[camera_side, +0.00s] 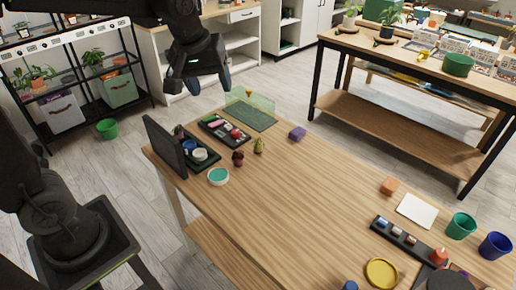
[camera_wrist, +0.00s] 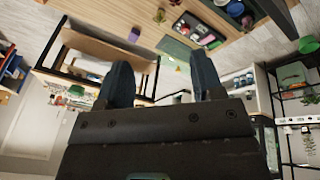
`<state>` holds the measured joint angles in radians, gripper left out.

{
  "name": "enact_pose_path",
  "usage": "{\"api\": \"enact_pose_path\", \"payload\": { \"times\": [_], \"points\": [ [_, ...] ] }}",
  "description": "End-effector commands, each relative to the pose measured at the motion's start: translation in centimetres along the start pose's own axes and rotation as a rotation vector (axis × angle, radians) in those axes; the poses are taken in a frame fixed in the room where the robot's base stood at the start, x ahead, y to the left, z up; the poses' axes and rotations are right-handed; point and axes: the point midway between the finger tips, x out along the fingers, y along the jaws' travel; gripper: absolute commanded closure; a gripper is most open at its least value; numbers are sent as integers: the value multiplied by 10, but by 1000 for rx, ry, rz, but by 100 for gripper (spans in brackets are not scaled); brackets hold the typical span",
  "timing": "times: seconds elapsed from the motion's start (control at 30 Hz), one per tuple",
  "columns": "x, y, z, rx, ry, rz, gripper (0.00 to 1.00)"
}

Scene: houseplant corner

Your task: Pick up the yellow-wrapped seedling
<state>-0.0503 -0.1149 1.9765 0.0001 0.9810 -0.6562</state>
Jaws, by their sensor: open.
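A small seedling with a yellowish-green wrap (camera_side: 259,145) stands upright on the wooden table, near the tray of small items. It also shows near the top of the wrist view (camera_wrist: 159,15). A dark red seedling (camera_side: 238,158) stands close to its left. My gripper (camera_side: 206,85) hangs in the air up and to the left of both, beyond the table's far left end. In the wrist view my gripper (camera_wrist: 160,62) has its two blue fingers wide apart with nothing between them.
A black tray of small items (camera_side: 224,131), an upright dark panel (camera_side: 165,146), a teal-topped dish (camera_side: 218,175) and a purple block (camera_side: 297,133) stand around the seedlings. A green mat (camera_side: 250,116) lies behind with a clear screen. The table's middle is clear.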

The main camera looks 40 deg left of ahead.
Motion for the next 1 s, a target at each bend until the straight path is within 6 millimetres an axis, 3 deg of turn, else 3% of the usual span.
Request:
{"api": "enact_pose_path", "payload": {
  "times": [0.2,0.5,0.7,1.0],
  "points": [
    [63,33,-62,-356,-68,-83,39],
    [178,52,-120,-828,-112,-215,39],
    [231,52,-133,-1021,-114,-273,39],
    [270,45,-129,-1072,-115,-293,39]
  ]
}}
